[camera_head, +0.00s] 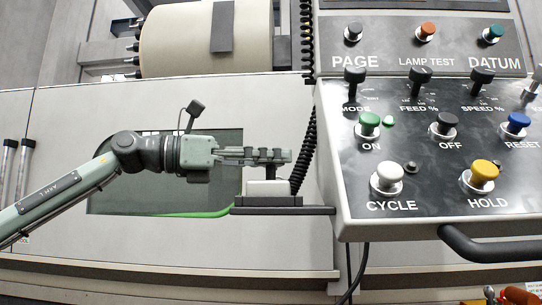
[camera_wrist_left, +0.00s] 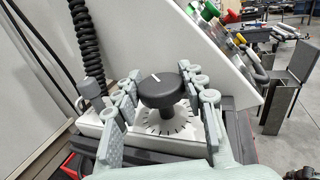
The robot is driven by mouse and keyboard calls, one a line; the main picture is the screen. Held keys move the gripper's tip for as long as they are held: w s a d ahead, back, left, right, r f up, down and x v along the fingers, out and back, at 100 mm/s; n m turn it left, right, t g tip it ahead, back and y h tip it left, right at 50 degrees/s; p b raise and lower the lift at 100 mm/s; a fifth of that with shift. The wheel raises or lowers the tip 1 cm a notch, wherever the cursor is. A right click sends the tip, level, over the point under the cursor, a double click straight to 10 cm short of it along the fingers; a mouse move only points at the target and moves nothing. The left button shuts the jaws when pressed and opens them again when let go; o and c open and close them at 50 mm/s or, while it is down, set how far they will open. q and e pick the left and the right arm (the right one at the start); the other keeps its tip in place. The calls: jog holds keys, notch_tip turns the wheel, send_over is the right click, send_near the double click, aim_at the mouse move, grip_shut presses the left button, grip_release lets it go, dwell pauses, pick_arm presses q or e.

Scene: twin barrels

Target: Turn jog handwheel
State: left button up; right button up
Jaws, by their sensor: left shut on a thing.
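The jog handwheel (camera_wrist_left: 158,92) is a dark round knob with a white mark on its top, in the middle of the left wrist view. It stands over a white dial (camera_wrist_left: 165,125) with black tick marks. My left gripper (camera_wrist_left: 166,84) has its grey fingers on both sides of the knob and is shut on it. In the head view my left gripper (camera_head: 277,156) reaches in from the left, over the white handwheel box (camera_head: 268,187). The fingers largely hide the handwheel there. My right gripper is not in view.
A smaller dark knob (camera_wrist_left: 92,86) stands left of the handwheel. A black coiled cable (camera_head: 304,150) runs close beside the box. The control panel (camera_head: 430,160) with coloured buttons and its grey handle (camera_head: 490,250) lie to the right. The box sits on a dark shelf (camera_head: 275,210).

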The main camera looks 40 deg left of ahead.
pick_arm(q)
jog(key=m+g+h, duration=0.2)
jog(key=m+g, duration=0.1)
jog(key=g, duration=0.1)
jog(key=m+g+h, duration=0.3)
jog(key=g, duration=0.1)
jog(key=shift+w+d+f+h, duration=0.1)
jog(key=shift+w+f+h, duration=0.05)
jog(key=shift+h, duration=0.15)
jog(key=m+g, duration=0.4)
jog(key=g, duration=0.2)
jog(key=shift+h, duration=0.4)
jog(key=shift+f+m+g, duration=0.1)
jog(key=shift+m+g, duration=1)
jog(key=shift+g, duration=0.5)
jog(key=o, duration=1.2)
jog(key=shift+d, duration=0.1)
jog(key=shift+r, duration=0.2)
